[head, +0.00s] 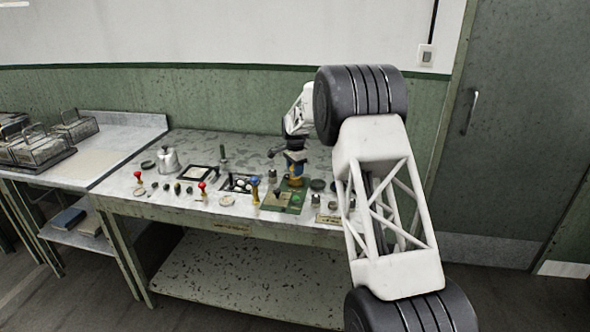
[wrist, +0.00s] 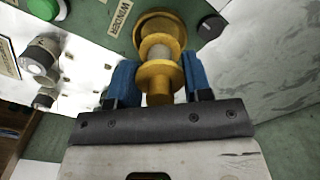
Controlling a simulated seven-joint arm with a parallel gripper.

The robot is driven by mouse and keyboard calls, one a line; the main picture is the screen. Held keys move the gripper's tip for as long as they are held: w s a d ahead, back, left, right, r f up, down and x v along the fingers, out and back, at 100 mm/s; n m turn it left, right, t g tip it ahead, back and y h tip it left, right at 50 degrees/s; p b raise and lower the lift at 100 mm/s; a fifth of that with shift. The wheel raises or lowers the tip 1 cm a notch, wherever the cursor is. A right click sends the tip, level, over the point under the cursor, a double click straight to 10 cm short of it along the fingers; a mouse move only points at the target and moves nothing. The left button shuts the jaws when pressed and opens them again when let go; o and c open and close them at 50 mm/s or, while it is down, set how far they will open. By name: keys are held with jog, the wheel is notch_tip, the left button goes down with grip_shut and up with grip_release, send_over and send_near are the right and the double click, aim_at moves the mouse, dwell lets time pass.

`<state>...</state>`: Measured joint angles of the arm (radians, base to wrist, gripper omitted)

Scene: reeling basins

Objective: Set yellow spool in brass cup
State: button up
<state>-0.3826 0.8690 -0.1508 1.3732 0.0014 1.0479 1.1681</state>
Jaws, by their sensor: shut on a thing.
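The yellow spool (wrist: 161,74), with a pale wound middle, is between the blue fingers of my gripper (wrist: 160,84) in the wrist view. My gripper (head: 296,163) is shut on it and points down over the bench in the head view. The brass cup (wrist: 153,22) is a round golden shape just beyond the spool's far end, beside the WINDER label. In the head view the cup (head: 296,183) shows directly below the fingers, on a green panel. The spool's far end overlaps the cup; I cannot tell whether it is inside or above it.
The green panel (head: 270,205) also bears a green button (wrist: 41,8). A dark round knob (wrist: 211,27) is close to the cup. Red-topped pieces (head: 201,187), a blue-topped piece (head: 255,189) and a metal kettle (head: 168,160) stand leftward. The bench's back left is fairly clear.

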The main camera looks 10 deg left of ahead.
jog(key=shift+f, duration=1.4)
dwell(2.3)
jog(key=o, duration=1.5)
jog(key=shift+c, duration=0.2)
jog(key=shift+r, duration=0.1)
jog(key=shift+r, duration=3.4)
jog(key=shift+d+r, duration=0.1)
